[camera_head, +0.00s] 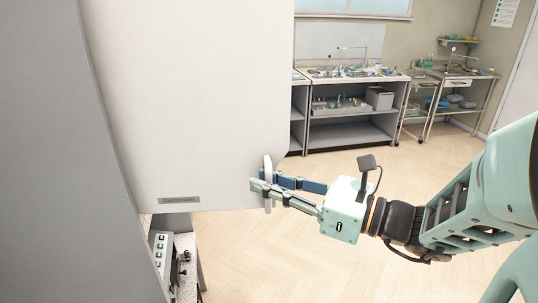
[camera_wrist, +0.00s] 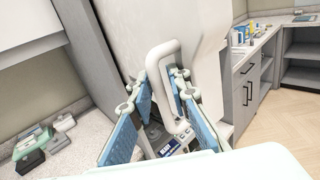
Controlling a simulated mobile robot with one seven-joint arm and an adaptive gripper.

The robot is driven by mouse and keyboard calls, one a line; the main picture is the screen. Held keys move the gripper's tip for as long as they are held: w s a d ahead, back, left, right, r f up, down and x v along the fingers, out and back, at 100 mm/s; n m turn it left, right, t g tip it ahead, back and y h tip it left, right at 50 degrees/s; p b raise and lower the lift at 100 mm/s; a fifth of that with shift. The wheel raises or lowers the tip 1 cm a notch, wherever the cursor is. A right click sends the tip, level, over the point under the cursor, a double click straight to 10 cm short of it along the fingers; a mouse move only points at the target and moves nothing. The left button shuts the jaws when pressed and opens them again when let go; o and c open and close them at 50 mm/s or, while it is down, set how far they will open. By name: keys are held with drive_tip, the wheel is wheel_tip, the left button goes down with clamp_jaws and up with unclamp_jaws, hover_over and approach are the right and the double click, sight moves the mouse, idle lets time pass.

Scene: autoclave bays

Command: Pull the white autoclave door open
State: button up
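The white autoclave door (camera_head: 190,90) is a large pale panel filling the upper left of the head view, with a small grey label near its bottom edge. It also shows in the wrist view (camera_wrist: 203,50). Its white loop handle (camera_head: 268,170) sits at the door's lower right; in the wrist view the handle (camera_wrist: 160,60) stands upright between my fingers. My gripper (camera_head: 262,184) reaches in from the right with one finger on each side of the handle. In the wrist view the fingers (camera_wrist: 157,76) are apart, with a gap beside the handle bar. Whether the door is ajar is unclear.
A grey cabinet side (camera_head: 60,150) stands at the left. A panel with buttons (camera_head: 161,255) is below the door. Benches with lab items (camera_head: 350,77) and a cart (camera_head: 455,85) stand at the back. The wooden floor (camera_head: 250,265) is clear.

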drive_tip(key=v, duration=1.2)
drive_tip(key=shift+d, duration=0.15)
